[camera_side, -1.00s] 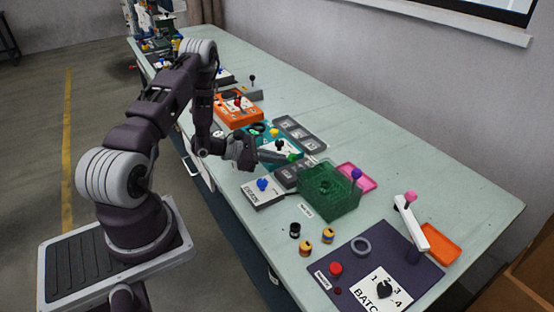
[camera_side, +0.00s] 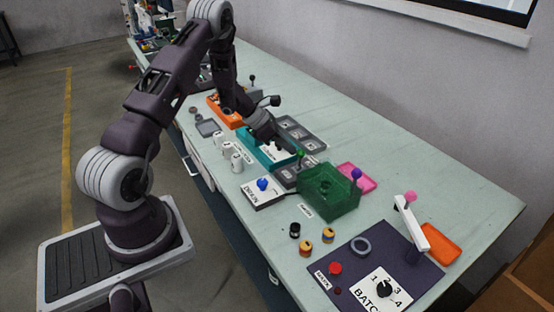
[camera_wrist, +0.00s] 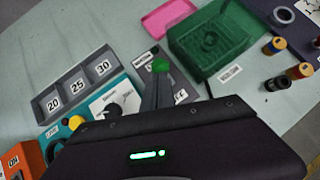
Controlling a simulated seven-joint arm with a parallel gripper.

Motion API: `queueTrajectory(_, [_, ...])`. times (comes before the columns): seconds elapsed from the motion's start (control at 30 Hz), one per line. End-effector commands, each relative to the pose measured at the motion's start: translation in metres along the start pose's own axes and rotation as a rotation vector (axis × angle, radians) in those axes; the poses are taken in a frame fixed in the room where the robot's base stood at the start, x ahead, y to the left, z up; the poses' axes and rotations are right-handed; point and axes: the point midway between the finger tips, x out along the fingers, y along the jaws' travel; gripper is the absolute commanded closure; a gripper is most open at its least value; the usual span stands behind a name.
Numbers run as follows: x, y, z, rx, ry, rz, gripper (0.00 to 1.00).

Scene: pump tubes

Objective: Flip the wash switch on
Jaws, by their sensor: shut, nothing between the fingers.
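A lever with a green ball knob (camera_side: 301,153) stands on a dark grey panel (camera_side: 286,176) left of the green tub; I take it as the wash switch, though its label is not fully readable. In the wrist view the green knob (camera_wrist: 160,65) is just past my fingertips, with a partly hidden white label ending in "FF" beside it. My gripper (camera_side: 291,148) is shut and empty, pointing down toward the knob. In the wrist view my gripper (camera_wrist: 157,85) overlaps the lever's shaft, so I cannot tell if they touch.
The green tub (camera_side: 329,190) stands right of the lever, with a pink tray (camera_side: 356,177) behind it. A blue-knobbed box (camera_side: 263,192) is in front. A teal station (camera_side: 262,151) and a grey numbered tray (camera_wrist: 82,84) are to the left.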

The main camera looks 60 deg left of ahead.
Motion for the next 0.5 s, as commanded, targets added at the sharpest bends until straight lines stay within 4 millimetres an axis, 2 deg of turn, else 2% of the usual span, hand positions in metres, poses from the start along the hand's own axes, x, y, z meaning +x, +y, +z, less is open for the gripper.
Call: queueTrajectory(0.5, [0.012,0.01,0.02,-0.002,-0.004,-0.001,1.0])
